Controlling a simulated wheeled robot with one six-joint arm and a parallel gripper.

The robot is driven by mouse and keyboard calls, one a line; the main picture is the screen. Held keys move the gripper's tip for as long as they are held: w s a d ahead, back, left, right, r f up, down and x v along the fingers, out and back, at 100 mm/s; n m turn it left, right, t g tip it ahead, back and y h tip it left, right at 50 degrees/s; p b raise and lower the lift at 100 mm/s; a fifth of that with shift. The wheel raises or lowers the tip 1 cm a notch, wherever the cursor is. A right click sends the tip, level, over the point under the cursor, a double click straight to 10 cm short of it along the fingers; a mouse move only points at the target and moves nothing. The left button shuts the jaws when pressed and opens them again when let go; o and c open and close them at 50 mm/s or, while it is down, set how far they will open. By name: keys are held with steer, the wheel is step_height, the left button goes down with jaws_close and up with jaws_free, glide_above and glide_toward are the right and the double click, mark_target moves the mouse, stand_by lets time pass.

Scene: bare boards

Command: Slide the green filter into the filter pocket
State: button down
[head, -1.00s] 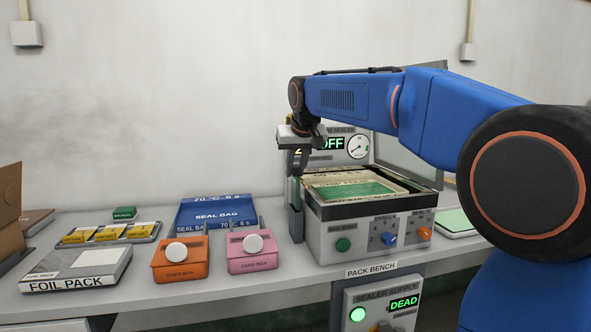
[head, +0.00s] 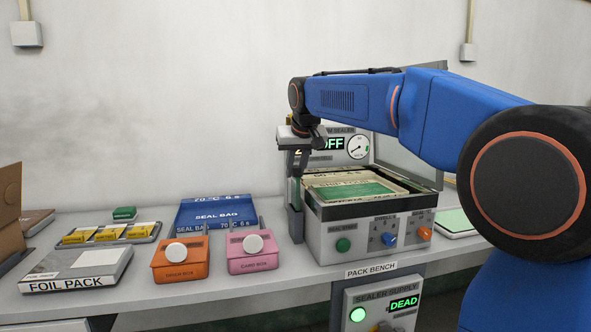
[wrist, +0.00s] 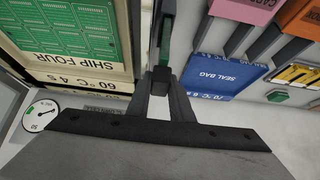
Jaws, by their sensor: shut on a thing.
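My gripper (head: 297,172) is at the left side of the sealer, pointing down. In the wrist view its fingers (wrist: 162,78) are shut on a narrow green piece, the green filter (wrist: 166,42). The filter stands edge-on and shows just beyond the fingertips. The filter pocket (head: 296,224) is a narrow grey upright holder against the sealer's left side, below my gripper. The filter is in line with the pocket's slot and seems partly in it; how deep is hidden.
The sealer (head: 325,240) holds a pack with a green board (head: 350,190), close to my gripper's right. A pink card box (head: 250,262), an orange box (head: 181,268) and a blue seal bag stand (head: 217,216) are to the left. Bare bench lies between them and the sealer.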

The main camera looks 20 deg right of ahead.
steer(key=shift+f, duration=1.1)
steer(key=c, duration=1.5)
jaws_free()
steer(key=shift+f, duration=0.1)
steer(key=v, duration=1.7)
steer(key=shift+s+a+r, duration=0.1)
steer(key=shift+s+r, duration=0.05)
steer(key=shift+r, duration=0.15)
